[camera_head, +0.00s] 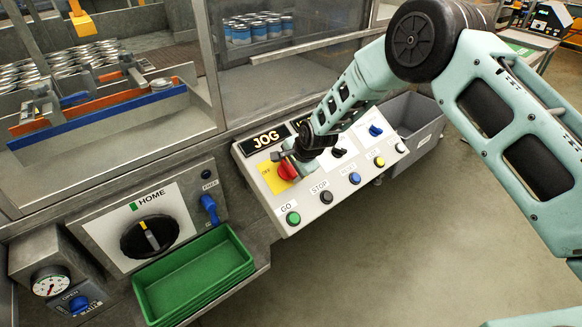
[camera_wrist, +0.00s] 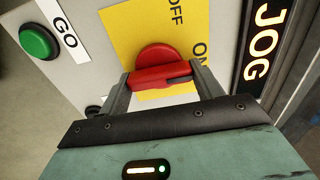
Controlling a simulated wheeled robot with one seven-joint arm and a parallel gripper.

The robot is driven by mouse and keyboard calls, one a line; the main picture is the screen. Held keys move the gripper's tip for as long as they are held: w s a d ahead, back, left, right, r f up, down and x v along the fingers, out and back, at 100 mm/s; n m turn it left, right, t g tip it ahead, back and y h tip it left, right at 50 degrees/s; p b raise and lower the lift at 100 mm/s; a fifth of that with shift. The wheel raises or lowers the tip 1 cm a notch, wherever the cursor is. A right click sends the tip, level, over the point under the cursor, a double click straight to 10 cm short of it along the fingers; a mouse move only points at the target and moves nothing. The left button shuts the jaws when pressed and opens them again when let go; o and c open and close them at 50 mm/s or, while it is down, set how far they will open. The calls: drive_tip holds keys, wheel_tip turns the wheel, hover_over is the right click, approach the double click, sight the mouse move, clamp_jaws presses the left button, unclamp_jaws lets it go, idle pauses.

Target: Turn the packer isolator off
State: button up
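The packer isolator is a red rotary handle (camera_wrist: 155,76) on a yellow plate (camera_wrist: 122,25) marked OFF and ON. In the wrist view its bar lies crosswise, with its right end near the ON lettering. My gripper (camera_wrist: 160,80) has one finger at each end of the bar. The bar fills the gap, but I cannot tell whether the fingers press on it. In the head view the red handle (camera_head: 287,170) shows at the panel's left, partly hidden by my gripper (camera_head: 291,156).
The sloped panel (camera_head: 330,205) carries a green GO button (camera_head: 293,218), a black STOP button (camera_head: 326,196) and other coloured controls. A lit JOG sign (camera_head: 266,140) stands just behind the isolator. A HOME dial (camera_head: 150,237) and green trays (camera_head: 195,275) lie to the left.

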drive_tip(key=shift+c, duration=0.7)
drive_tip(key=shift+f+n+b, duration=0.1)
drive_tip(key=shift+n+b, duration=0.2)
drive_tip(key=shift+b, duration=0.05)
drive_tip(key=shift+f+n+b, duration=0.1)
drive_tip(key=shift+n+b, duration=0.8)
drive_tip(key=shift+b, duration=0.1)
drive_tip(key=n+b, duration=0.5)
drive_tip(key=n, duration=0.1)
drive_tip(key=shift+w+a, duration=0.1)
drive_tip(key=n+b, duration=0.2)
drive_tip(key=n, duration=0.2)
drive_tip(key=shift+n, duration=0.4)
drive_tip(key=n, duration=0.1)
drive_tip(key=n+b, duration=0.1)
drive_tip(key=n, duration=0.1)
drive_tip(key=n+b, duration=0.1)
drive_tip(key=shift+a+r+n, duration=0.15)
drive_tip(key=shift+r+n, duration=0.1)
drive_tip(key=shift+n, duration=0.05)
